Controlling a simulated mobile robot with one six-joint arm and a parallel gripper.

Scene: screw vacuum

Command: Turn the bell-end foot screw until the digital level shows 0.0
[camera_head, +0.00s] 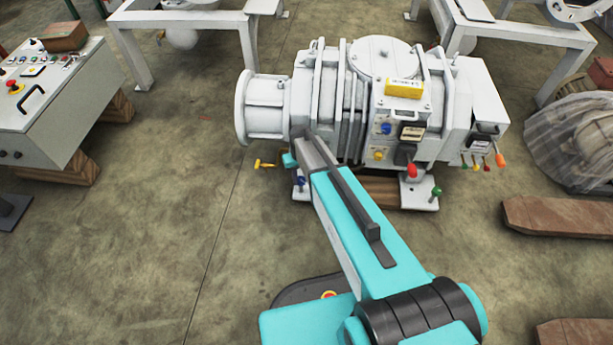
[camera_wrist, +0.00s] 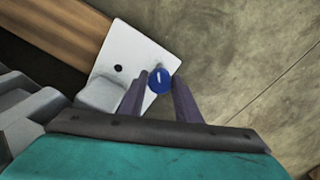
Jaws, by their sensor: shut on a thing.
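The white vacuum pump (camera_head: 345,100) rests on a timber, with its flared bell end (camera_head: 243,108) at the left. A yellow digital level (camera_head: 404,88) lies on top; its reading is too small to make out. The blue-headed foot screw (camera_wrist: 159,80) stands in the white foot plate (camera_wrist: 137,50) below the bell-end side. It also shows in the head view (camera_head: 301,181), just beside my arm. My gripper (camera_wrist: 161,86) is shut on this blue head, one finger on each side. A pale line marks the head. In the head view my arm hides the fingertips.
A green-headed foot screw (camera_head: 437,192) stands at the pump's other end. A yellow handle (camera_head: 264,164) projects left of my gripper. Red (camera_head: 412,170) and orange (camera_head: 500,160) handles hang at the pump's front. A control desk (camera_head: 55,105) stands left; the floor between is clear.

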